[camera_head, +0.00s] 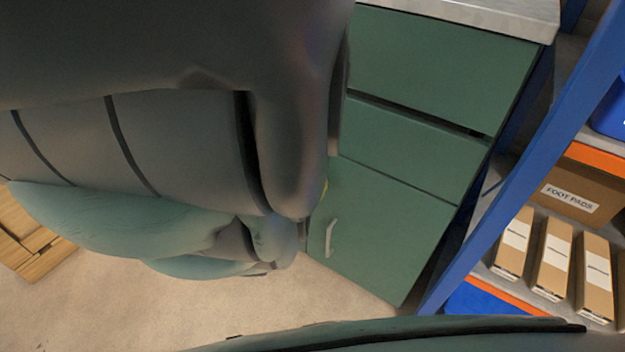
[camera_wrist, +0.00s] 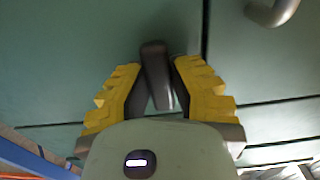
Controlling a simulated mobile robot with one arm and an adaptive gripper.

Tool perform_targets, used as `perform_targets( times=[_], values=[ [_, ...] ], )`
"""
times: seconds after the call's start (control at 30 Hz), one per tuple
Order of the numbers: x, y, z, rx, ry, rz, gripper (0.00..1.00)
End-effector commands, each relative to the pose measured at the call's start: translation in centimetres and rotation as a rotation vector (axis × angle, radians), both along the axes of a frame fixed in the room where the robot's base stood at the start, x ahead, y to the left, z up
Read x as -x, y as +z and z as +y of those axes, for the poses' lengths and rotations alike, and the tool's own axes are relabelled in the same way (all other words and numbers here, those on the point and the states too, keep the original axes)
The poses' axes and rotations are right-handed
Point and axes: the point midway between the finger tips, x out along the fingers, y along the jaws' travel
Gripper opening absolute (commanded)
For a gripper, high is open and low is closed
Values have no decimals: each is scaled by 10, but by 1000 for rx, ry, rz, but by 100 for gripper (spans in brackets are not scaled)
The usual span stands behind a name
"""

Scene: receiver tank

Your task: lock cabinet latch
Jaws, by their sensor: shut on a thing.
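The green cabinet (camera_head: 385,225) stands at the centre right in the head view, and its green front (camera_wrist: 60,60) fills much of the wrist view. A dark latch lever (camera_wrist: 154,58) sticks out from that front, beside a vertical seam between panels. My gripper (camera_wrist: 157,72) has yellow ridged fingers on both sides of the lever and is shut on it. In the head view my arm hides the latch and nearly all of my gripper. The latch's base is hard to make out.
A pale curved door handle (camera_head: 330,238) is on the lower cabinet door; a handle (camera_wrist: 272,10) also shows at the wrist view's top right. A blue shelf post (camera_head: 530,150) and shelved cardboard boxes (camera_head: 555,258) stand right. A wooden pallet (camera_head: 25,235) lies left on open floor.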

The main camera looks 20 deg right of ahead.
Motion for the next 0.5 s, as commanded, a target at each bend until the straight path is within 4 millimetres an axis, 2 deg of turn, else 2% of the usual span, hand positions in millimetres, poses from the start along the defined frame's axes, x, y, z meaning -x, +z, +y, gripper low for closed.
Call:
perform_targets(
  times=[0.5],
  values=[
    [0, -3, 1, 13, 3, 31, 0]
  ],
)
